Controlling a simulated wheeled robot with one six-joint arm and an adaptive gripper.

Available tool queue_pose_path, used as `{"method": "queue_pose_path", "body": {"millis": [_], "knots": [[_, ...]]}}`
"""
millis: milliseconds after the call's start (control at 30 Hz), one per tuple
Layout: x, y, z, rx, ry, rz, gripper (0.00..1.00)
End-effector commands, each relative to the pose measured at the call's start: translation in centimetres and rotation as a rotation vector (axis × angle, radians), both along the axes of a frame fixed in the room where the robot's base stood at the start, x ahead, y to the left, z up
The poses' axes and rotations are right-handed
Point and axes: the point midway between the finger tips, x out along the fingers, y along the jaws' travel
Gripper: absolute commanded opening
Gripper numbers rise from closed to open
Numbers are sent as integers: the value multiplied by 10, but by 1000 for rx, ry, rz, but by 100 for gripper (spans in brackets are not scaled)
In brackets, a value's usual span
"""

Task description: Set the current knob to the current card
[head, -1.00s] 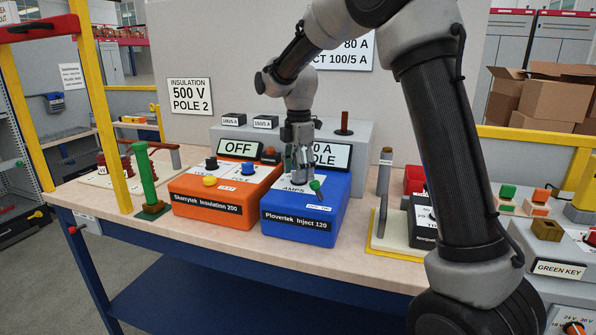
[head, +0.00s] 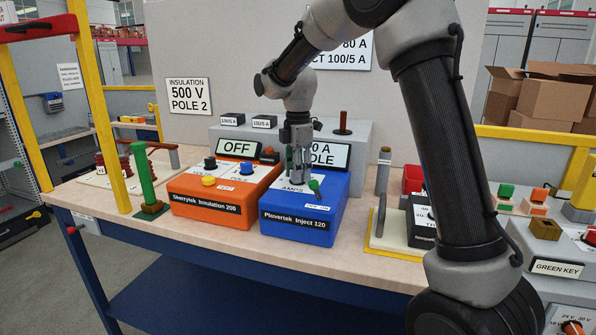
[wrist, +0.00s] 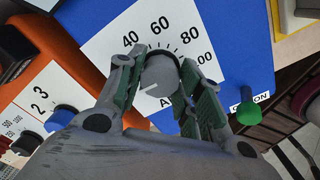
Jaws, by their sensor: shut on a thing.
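The blue Plovertek Inject 120 box (head: 300,226) stands on the bench under my gripper (head: 298,180). A short pale mark shows on the knob's lower left; I cannot tell the exact setting. A wall card (head: 354,45) reads "80 A" and "CT 100/5 A", partly hidden by my arm. The box's display (head: 335,155) is partly covered.
A green switch (wrist: 249,110) sits close to my gripper's right finger. The orange Skerrytek Insulation 200 box (head: 215,213) stands left, with its display (head: 238,149) reading OFF. A card (head: 188,96) reads "Insulation 500 V Pole 2". Bare bench lies in front.

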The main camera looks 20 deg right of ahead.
Motion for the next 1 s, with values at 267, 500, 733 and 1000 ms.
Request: {"method": "queue_pose_path", "body": {"millis": [267, 500, 733, 1000], "knots": [[0, 0, 0, 0, -1, -190, 12], [0, 0, 1, 0, -2, -417, 12], [0, 0, 1, 0, -2, -636, 12], [0, 0, 1, 0, -2, -891, 12]]}}
